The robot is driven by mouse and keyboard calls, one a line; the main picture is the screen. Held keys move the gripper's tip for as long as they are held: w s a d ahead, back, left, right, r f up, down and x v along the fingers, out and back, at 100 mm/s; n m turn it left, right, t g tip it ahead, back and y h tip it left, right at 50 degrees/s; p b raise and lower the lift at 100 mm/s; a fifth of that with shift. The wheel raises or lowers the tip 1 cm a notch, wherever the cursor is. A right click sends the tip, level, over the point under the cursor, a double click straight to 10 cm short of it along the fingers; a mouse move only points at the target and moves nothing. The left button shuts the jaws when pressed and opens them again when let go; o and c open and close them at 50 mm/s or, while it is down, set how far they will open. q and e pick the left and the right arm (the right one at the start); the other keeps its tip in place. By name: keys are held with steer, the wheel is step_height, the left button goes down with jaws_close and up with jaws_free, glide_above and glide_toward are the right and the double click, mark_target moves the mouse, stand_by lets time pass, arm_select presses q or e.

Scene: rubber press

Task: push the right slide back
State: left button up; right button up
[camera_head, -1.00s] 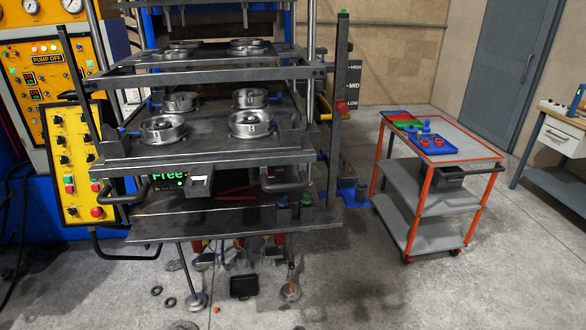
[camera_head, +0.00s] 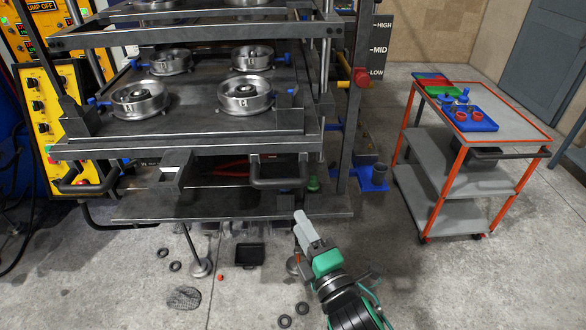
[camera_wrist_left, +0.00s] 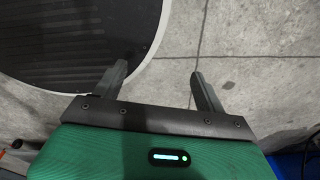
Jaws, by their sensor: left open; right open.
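The press's loaded lower plate (camera_head: 190,147) is pulled out toward me, with metal ring moulds on it. At its front right is a dark U-shaped handle (camera_head: 278,184); which part counts as the right slide I cannot tell for certain. A similar handle (camera_head: 88,187) is at the front left. My right gripper (camera_head: 300,222) is below the right handle, near the lower shelf's front edge, apart from the handle; it is open and empty. My left gripper (camera_wrist_left: 158,82) shows only in the left wrist view, open and empty above the concrete floor.
A lower shelf (camera_head: 150,208) juts out under the plate. An orange-framed cart (camera_head: 520,125) with a blue tray (camera_head: 472,119) stands to the right. A dark post (camera_head: 352,110) rises at the press's right side. Loose rings and a black box (camera_head: 249,255) lie on the floor.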

mark_target(281, 187)
steer(key=w+r, duration=0.1)
steer(key=w+a+p, duration=0.1)
steer(key=w, duration=0.1)
steer(key=w+a+r+p, duration=0.1)
steer(key=shift+w+a+r, duration=0.1)
steer(key=shift+w+r, duration=0.15)
steer(key=shift+r, duration=0.05)
steer(key=p+x, duration=0.3)
steer(key=x, duration=0.4)
steer(key=shift+w+f, duration=0.1)
steer(key=shift+w+a, duration=0.15)
steer(key=shift+w, duration=0.3)
arm_select(q)
steer(key=r, duration=0.5)
steer(key=shift+s+r, duration=0.1)
steer(key=shift+s, duration=0.2)
steer(key=shift+s, duration=0.15)
arm_select(e)
jaws_close()
